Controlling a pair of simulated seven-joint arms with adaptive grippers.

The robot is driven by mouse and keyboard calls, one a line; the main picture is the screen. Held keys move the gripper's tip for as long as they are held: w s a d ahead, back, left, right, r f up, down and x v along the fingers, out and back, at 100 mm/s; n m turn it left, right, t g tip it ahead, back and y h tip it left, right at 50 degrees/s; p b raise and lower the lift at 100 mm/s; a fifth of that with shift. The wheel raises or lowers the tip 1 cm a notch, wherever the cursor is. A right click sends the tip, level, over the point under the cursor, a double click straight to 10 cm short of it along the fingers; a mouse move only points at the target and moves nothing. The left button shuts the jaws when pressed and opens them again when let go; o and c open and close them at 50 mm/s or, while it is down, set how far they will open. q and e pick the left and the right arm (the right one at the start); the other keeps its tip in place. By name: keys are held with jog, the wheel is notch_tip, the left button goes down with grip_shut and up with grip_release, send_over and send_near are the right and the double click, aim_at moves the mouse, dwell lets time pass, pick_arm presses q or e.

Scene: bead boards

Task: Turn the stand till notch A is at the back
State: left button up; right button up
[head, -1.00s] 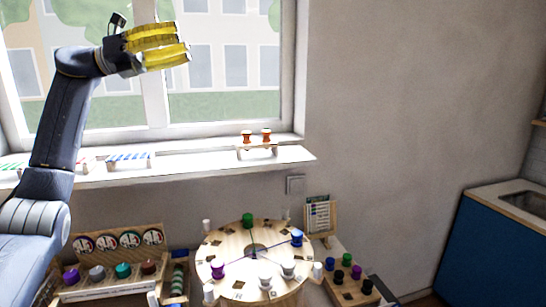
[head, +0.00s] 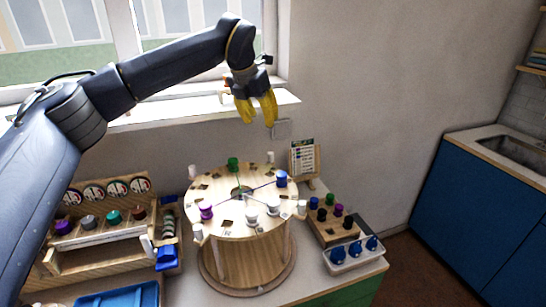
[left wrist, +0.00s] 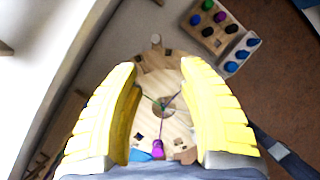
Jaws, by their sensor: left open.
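The stand (head: 255,262) is a round wooden drum with a light disc top. The disc carries a green spool (head: 233,163) at the back, a blue spool (head: 281,179) at the right, a purple spool (head: 205,210) at the left and two pale spools at the front. Threads meet at its hub. Dark marks dot the disc; I cannot read which is notch A. My left gripper (head: 258,119), yellow-fingered, is open and empty, above the back of the stand and apart from it. In the left wrist view the disc (left wrist: 178,122) shows between the fingers. My right gripper is not in view.
White posts, one at the left (head: 192,171), stand around the disc. Right of the stand are a spool block (head: 328,232) and a white tray (head: 340,262) of blue pieces. A wooden rack (head: 100,237) stands left. A small card (head: 303,158) and the wall are behind.

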aim_at(270, 153)
pick_arm(q)
jog(key=x, duration=1.2)
jog(key=a+x, duration=0.1)
jog(key=x, duration=0.5)
jog(key=shift+w+a, duration=0.1)
jog(key=shift+a, duration=0.05)
jog(key=shift+f, duration=0.1)
jog(key=shift+y, duration=0.3)
jog(key=shift+c, duration=0.4)
grip_shut()
